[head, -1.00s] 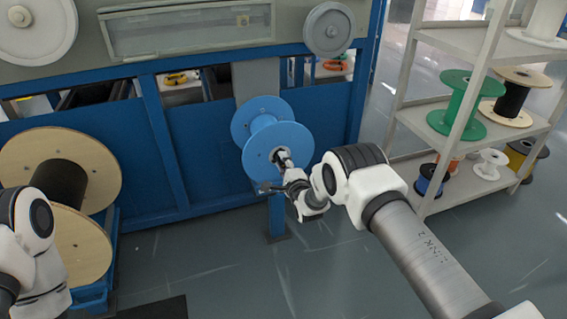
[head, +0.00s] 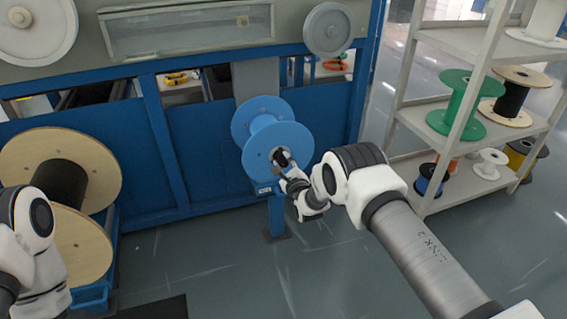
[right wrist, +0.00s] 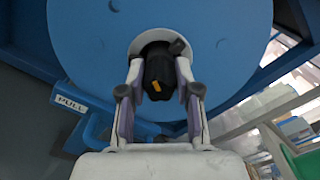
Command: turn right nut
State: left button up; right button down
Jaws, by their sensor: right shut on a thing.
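The right nut (right wrist: 158,72) is a black knob with a small orange mark, at the centre of the blue spool (right wrist: 75,45). In the head view the blue spool (head: 262,135) is mounted at the front of the blue machine, and the nut is mostly hidden by my gripper. My right gripper (right wrist: 160,80) has one finger on each side of the nut and is shut on it. In the head view the right gripper (head: 284,164) reaches the spool's near face from the right. My left gripper is not in view; only part of that arm shows at the left edge.
A blue handle part with a PULL label (right wrist: 70,103) is beside the spool at the lower left. A shelf (head: 470,150) with several spools stands at the right. A large wooden spool (head: 95,165) is at the left. Open floor lies in front.

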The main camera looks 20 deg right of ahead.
dwell(0.4)
jog(key=c, duration=0.8)
grip_release()
jog(key=s, duration=1.2)
jog(key=shift+d, duration=0.2)
